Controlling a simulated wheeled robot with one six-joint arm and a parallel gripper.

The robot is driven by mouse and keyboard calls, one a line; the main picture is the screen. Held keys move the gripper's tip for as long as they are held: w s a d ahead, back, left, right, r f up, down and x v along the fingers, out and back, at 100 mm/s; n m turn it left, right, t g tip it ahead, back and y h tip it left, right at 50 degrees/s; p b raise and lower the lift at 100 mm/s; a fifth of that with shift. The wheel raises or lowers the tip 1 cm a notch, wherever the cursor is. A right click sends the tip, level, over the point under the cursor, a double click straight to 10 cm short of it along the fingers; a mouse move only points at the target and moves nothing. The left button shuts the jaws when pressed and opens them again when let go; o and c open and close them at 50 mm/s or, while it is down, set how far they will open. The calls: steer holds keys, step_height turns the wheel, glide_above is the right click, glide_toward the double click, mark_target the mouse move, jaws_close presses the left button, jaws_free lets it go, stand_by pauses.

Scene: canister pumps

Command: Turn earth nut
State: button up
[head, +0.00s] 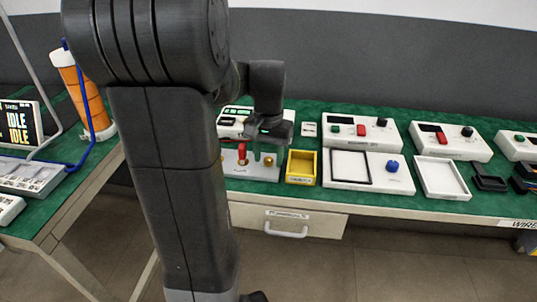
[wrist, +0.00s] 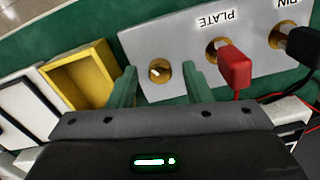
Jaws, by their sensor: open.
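The terminal board is a light grey panel (wrist: 205,20) with a row of brass nuts. The bare brass nut (wrist: 159,72) at its left end in the wrist view has a slot or mark on its face; its label is not visible. My gripper (wrist: 160,78) is open, with one green finger on each side of this nut and visible gaps between. A red plug (wrist: 235,70) sits at the nut marked PLATE, and a black plug (wrist: 302,45) at the one marked PIN. In the head view my gripper (head: 269,151) is over the board, near the brass nut (head: 268,160).
A yellow tray (head: 301,167) stands just beside the board, close to one finger. Beyond it are a white unit with a blue knob (head: 392,166) and a white tray (head: 442,178). Control boxes stand behind. Black and red cables run near the plugs.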

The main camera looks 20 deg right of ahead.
mark_target(268, 159)
step_height(268, 159, up, 14)
steer(key=p, duration=0.3)
steer(key=shift+f, duration=0.15)
steer(key=shift+f, duration=0.1)
stand_by(0.7)
step_height(268, 159, down, 14)
steer(key=b, duration=0.3)
steer(key=shift+r, duration=0.2)
